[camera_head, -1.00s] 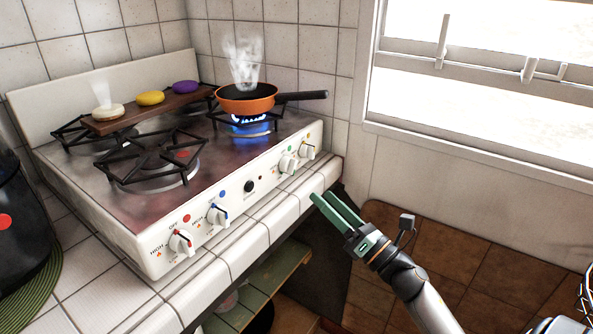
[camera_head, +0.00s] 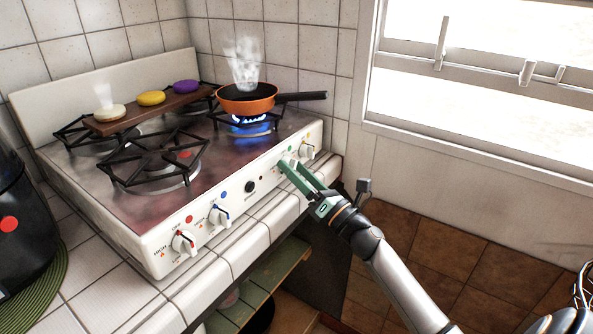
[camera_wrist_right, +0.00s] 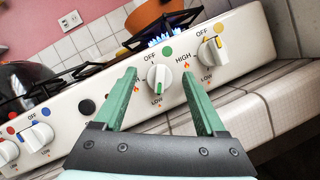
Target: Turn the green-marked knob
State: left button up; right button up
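The green-marked knob (camera_wrist_right: 159,79) is white with a green pointer line and sits under a green dot on the stove's front panel. In the wrist view its pointer is near vertical, toward LOW. My right gripper (camera_wrist_right: 158,85) is open, with one green finger on either side of this knob; I cannot tell whether they touch it. In the head view the right gripper (camera_head: 288,165) reaches the panel and largely hides the knob. A blue flame (camera_head: 249,119) burns under the orange pan. My left gripper is not in view.
The yellow-marked knob (camera_wrist_right: 211,52) is close on the right. The red-marked knob (camera_head: 184,242) and blue-marked knob (camera_head: 219,216) are farther left. The steaming orange pan (camera_head: 247,98) stands on the back burner. A tiled counter edge (camera_head: 247,241) runs below the panel.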

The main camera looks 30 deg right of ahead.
grip_shut()
dwell(0.4)
